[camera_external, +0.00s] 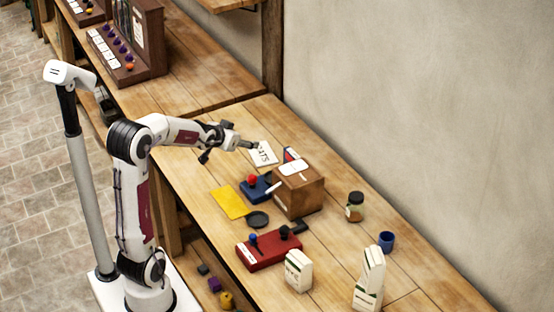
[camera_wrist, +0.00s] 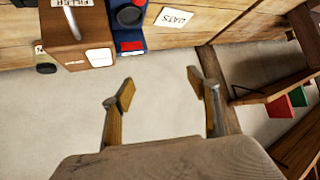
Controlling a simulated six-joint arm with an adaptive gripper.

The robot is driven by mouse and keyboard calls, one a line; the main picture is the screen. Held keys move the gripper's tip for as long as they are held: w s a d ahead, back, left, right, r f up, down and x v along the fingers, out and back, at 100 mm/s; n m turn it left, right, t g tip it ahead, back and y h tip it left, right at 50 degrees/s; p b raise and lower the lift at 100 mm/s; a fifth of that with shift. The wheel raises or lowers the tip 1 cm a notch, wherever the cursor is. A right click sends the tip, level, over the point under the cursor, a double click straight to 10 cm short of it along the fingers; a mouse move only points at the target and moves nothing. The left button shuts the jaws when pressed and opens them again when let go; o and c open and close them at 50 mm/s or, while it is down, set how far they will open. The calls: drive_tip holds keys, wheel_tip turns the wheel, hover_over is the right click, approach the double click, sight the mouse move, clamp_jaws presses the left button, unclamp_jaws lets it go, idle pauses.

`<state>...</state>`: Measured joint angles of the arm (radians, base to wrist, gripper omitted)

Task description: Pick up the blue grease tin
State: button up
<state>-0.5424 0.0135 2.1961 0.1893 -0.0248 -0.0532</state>
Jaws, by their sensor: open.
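A small blue cylinder (camera_external: 387,241), which looks like a tin or cup, stands upright near the wall at the right of the table in the external view. It is the only blue container of that kind I see, and I cannot make out a label. It does not show in the wrist view. My gripper (camera_external: 252,145) is over the far part of the table, near a white card, well away from the blue cylinder. In the wrist view my gripper (camera_wrist: 160,89) has its fingers spread, with nothing between them.
A brown box (camera_external: 298,193) and a blue device with a red knob (camera_external: 256,189) stand between my gripper and the cylinder. A jar (camera_external: 355,206), a red device (camera_external: 268,250) and white cartons (camera_external: 369,278) are nearby. The wall (camera_external: 400,110) runs behind.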

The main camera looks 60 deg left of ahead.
drive_tip(key=a+f+n+t+y, duration=0.15)
drive_tip(key=a+f, duration=0.35)
drive_tip(key=a, duration=0.7)
drive_tip(key=a+f+n+y, duration=0.15)
drive_tip(key=a+f, duration=0.25)
drive_tip(key=a, duration=0.9)
drive_tip(key=s+a+f+y, duration=0.1)
drive_tip(key=s+a+f, duration=0.3)
drive_tip(key=s, duration=0.1)
drive_tip(key=s+a+f+n+y, duration=0.1)
drive_tip(key=s+a+f+y, duration=0.1)
drive_tip(key=s+a+f, duration=0.3)
drive_tip(key=s+a+f+n+t+y, duration=0.1)
drive_tip(key=s+a+f+y, duration=0.1)
drive_tip(key=s+a+f, duration=0.2)
drive_tip(key=shift+s+a+f, duration=0.15)
drive_tip(key=shift+s+a, duration=0.25)
drive_tip(key=shift+s, duration=0.25)
drive_tip(key=shift+s+a+f, duration=0.1)
drive_tip(key=shift+s+a, duration=0.25)
drive_tip(key=shift+s, duration=0.25)
drive_tip(key=shift+x, duration=1.35)
drive_tip(key=shift+w, duration=0.1)
drive_tip(key=shift+x, duration=2.55)
